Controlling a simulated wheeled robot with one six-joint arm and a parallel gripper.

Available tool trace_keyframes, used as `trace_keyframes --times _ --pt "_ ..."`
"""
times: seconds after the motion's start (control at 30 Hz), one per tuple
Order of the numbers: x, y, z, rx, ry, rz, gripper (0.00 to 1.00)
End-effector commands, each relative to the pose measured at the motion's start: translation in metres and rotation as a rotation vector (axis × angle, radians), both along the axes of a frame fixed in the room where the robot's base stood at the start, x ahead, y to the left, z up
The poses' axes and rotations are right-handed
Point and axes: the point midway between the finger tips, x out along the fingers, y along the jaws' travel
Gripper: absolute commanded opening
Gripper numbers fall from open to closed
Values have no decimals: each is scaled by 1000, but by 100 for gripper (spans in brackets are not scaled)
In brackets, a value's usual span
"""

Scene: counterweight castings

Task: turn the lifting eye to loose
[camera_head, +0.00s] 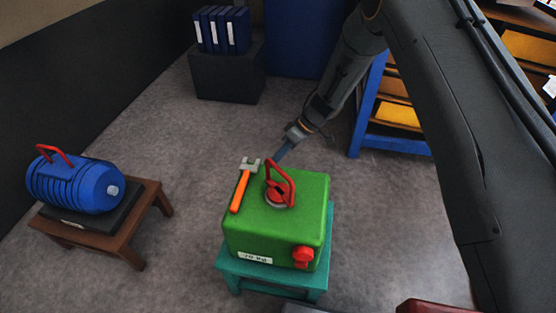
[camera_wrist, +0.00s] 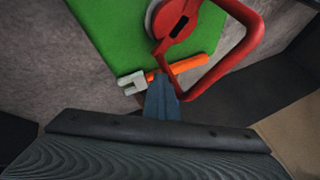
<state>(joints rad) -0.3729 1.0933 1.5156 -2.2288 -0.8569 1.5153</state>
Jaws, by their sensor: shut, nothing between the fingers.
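The lifting eye (camera_head: 281,184) is a red tilted loop on a round grey base, on top of a green casting (camera_head: 268,226). In the wrist view the red loop (camera_wrist: 253,40) is large and close, with a dark slot in its hub. My gripper (camera_head: 284,153) is just behind the eye in the head view. In the wrist view my shut, empty fingers (camera_wrist: 162,100) point toward the loop's lower end. I cannot tell whether they touch it. A wrench (camera_head: 240,187) with an orange handle lies on the casting's left edge.
The casting stands on a teal stand (camera_head: 268,282) and has a red knob (camera_head: 303,256) on its front. A blue motor (camera_head: 75,187) sits on a brown table (camera_head: 150,208) at left. A blue shelf (camera_head: 390,144) stands behind at right.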

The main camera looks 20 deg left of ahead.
Motion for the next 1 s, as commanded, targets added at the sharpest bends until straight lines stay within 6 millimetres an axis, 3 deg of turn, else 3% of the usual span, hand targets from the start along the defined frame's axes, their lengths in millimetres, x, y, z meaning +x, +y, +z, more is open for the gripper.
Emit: trace_keyframes --times 0.23,1.0 --pt "-5 10 -2 0 1 129 0" --pt "-33 35 0 0 2 121 0"
